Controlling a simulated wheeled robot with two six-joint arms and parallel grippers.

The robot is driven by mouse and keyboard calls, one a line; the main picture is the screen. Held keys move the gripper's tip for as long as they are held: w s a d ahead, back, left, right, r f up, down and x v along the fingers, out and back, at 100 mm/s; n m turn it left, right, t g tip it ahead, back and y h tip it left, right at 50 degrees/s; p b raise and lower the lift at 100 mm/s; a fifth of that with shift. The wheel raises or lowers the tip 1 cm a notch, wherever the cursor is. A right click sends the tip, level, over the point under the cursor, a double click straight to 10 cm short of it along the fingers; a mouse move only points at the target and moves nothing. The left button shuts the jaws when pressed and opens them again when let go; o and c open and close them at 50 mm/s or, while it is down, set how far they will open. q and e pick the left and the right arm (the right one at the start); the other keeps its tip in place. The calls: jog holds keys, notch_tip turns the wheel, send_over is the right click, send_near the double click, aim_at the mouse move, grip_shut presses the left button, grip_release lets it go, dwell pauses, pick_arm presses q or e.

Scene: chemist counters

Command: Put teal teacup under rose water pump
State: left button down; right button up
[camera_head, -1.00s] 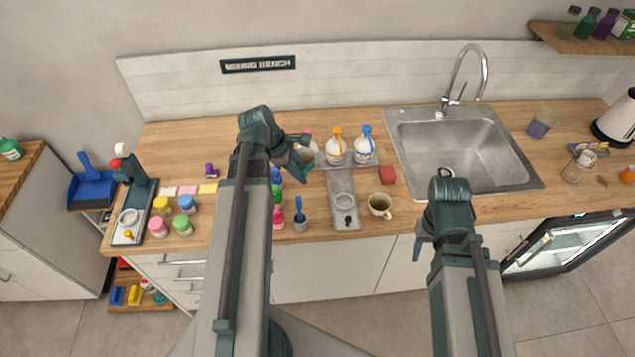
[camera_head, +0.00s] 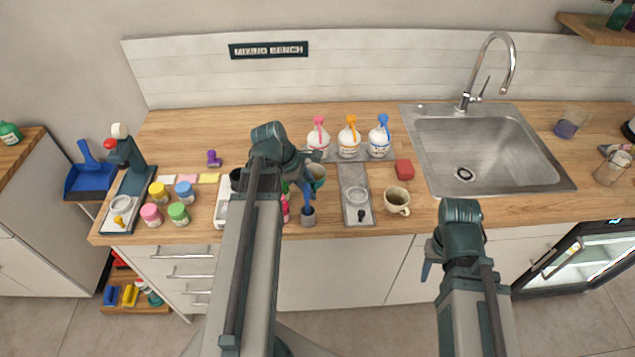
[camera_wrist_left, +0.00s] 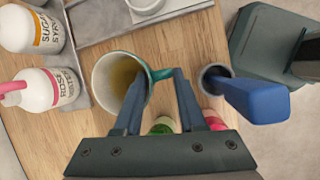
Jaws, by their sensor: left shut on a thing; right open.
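The teal teacup (camera_head: 318,172) is white inside with a brownish liquid in it. My left gripper (camera_wrist_left: 158,76) is shut on its teal handle (camera_wrist_left: 160,74). In the wrist view the cup (camera_wrist_left: 108,68) looks upright, beside the rose water bottle (camera_wrist_left: 48,88). In the head view the rose water pump (camera_head: 319,122), with its pink top, stands behind the cup, which is in front of it rather than under its spout. My left arm hides part of the cup. I cannot tell the cup's height over the counter. My right gripper (camera_head: 428,266) is open and empty before the counter front.
Sugar syrup (camera_head: 349,142) and a blue-topped pump bottle (camera_head: 379,140) stand right of the rose water. A grey tray (camera_head: 355,180), a cream cup (camera_head: 397,198), a red block (camera_head: 403,169) and a blue-handled brush in a grey pot (camera_head: 308,215) are nearby.

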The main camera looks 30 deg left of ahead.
aim_at(314, 170)
pick_arm(q)
jog(key=shift+f+b, duration=0.6)
jog(key=shift+f, duration=0.35)
jog(key=shift+w+a, duration=0.25)
jog(key=shift+w, duration=0.6)
jog(key=shift+w+a, duration=0.2)
jog(key=shift+w, duration=0.65)
jog(key=shift+w+a, duration=0.25)
jog(key=shift+w, duration=0.6)
jog(key=w, duration=0.3)
jog(key=shift+a, duration=0.4)
jog(key=shift+s+f+b, duration=0.15)
jog(key=shift+f+b, duration=0.35)
jog(key=shift+f, duration=0.15)
jog(key=shift+c, duration=2.4)
grip_release()
